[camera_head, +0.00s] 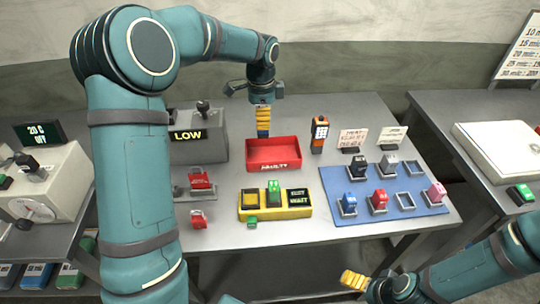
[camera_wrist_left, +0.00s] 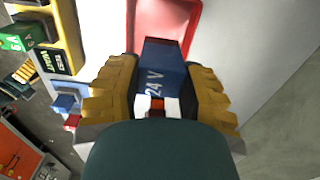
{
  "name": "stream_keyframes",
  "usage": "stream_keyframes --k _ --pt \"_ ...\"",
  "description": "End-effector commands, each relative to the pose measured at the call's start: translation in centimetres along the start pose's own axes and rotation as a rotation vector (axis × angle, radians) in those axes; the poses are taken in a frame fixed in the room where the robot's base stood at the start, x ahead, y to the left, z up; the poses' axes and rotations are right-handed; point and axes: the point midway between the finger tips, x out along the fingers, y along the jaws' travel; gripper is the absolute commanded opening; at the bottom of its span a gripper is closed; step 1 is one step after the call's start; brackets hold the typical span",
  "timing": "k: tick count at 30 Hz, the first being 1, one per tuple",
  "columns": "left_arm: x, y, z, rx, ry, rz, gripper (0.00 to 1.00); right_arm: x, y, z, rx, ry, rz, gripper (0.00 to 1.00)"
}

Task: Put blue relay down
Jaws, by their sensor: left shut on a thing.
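My left gripper (camera_head: 263,122) is shut on a blue relay (camera_head: 263,132), just behind the red tray (camera_head: 273,166) marked FAULTY in the head view. In the left wrist view the relay (camera_wrist_left: 166,68) shows a 24 V label between the yellow fingers of the left gripper (camera_wrist_left: 157,88). The red tray's rim (camera_wrist_left: 192,38) lies beyond the relay there. Another blue relay (camera_head: 349,203) stands on the blue mat (camera_head: 407,212). My right gripper (camera_head: 354,280) is low at the front, off the table; its finger gap is unclear.
A yellow tester (camera_head: 300,211) holding a green relay (camera_head: 274,190) stands in front of the tray. An orange handheld meter (camera_head: 319,133) stands to its right. The mat bears several relays and empty sockets. A grey box reading LOW (camera_head: 200,150) stands to the left.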

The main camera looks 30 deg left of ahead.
Motion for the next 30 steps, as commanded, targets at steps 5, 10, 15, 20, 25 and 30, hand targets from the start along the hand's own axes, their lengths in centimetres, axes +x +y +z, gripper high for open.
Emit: stream_keyframes --k 5,10,15,20,25,30 --pt "2.8 0.0 0.1 0.0 -0.002 0.003 0.03 0.5 0.2 0.2 -0.001 -0.004 0.0 1.0" --pt "4.8 0.0 0.0 -0.001 0.0 0.001 0.03 0.8 0.3 0.4 -0.002 -0.007 -0.001 1.0" --pt "6.6 0.1 0.0 0.0 -0.001 0.003 0.03 1.1 0.4 0.5 -0.003 -0.01 -0.001 1.0" --pt "9.1 0.0 0.0 0.0 -0.001 0.002 0.03 1.4 0.5 0.7 -0.004 -0.014 -0.001 1.0" --pt "9.6 0.0 0.0 0.0 0.0 -0.001 0.03 1.5 0.5 0.7 -0.004 -0.015 -0.002 1.0" --pt "9.6 0.0 0.0 0.0 0.0 0.0 0.03 1.5 0.6 0.7 -0.004 -0.015 -0.002 1.0"
